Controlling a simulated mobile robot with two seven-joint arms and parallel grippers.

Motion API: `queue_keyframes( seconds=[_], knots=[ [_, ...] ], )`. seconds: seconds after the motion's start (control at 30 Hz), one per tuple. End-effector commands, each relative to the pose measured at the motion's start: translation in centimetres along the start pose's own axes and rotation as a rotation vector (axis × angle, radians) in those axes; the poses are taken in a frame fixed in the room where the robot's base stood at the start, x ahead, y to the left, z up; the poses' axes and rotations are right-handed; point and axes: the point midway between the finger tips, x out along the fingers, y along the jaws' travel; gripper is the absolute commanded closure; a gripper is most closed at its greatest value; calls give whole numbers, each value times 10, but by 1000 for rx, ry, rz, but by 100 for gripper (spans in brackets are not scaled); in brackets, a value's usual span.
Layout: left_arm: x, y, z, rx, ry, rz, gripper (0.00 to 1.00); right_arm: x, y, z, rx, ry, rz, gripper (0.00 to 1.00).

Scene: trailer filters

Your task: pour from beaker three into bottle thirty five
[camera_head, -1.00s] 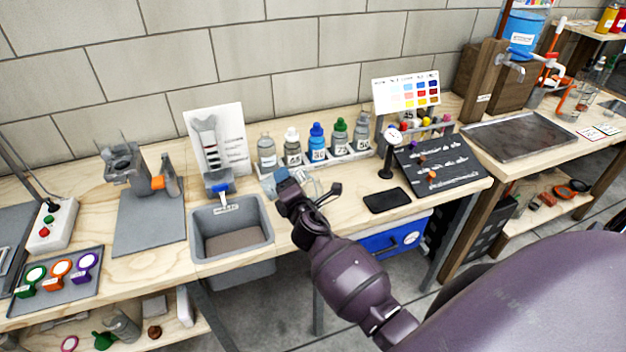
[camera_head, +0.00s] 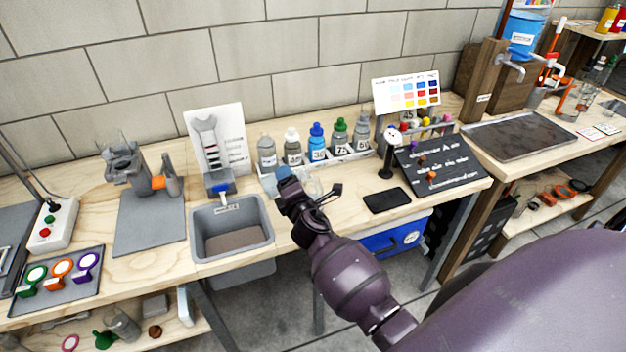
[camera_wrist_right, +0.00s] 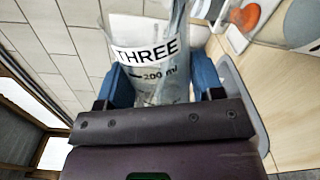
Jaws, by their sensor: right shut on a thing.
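The clear glass beaker three (camera_wrist_right: 150,75), marked THREE and 200 ml, is between the blue fingers of my right gripper (camera_wrist_right: 160,88) in the right wrist view. The gripper is shut on it. In the head view my right gripper (camera_head: 284,174) is just in front of the bottle row, and only faint glass shows around its fingers. I cannot tell the beaker's tilt or contents. Several bottles stand upright at the back, including a blue-capped one (camera_head: 317,143) and a green-capped one (camera_head: 339,135). Their labels are too small to tell surely which is bottle thirty five. My left gripper is out of view.
A grey sink basin (camera_head: 232,250) is left of my right gripper. A black phone-like slab (camera_head: 387,200), a small dial on a stand (camera_head: 387,160) and a black sloped board (camera_head: 437,162) are to the right. The brick wall is close behind the bottles.

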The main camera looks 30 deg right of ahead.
Motion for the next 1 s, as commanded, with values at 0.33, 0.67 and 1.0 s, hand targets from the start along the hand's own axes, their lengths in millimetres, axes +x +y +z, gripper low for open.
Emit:
queue_keyframes(
  seconds=[0.33,0.67,1.0],
  knots=[
    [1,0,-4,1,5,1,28,0,2,1,25,0,1,73],
    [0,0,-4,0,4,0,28,0,3,3,49,1,1,73],
    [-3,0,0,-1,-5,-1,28,0,4,4,66,1,1,73]
  ],
)
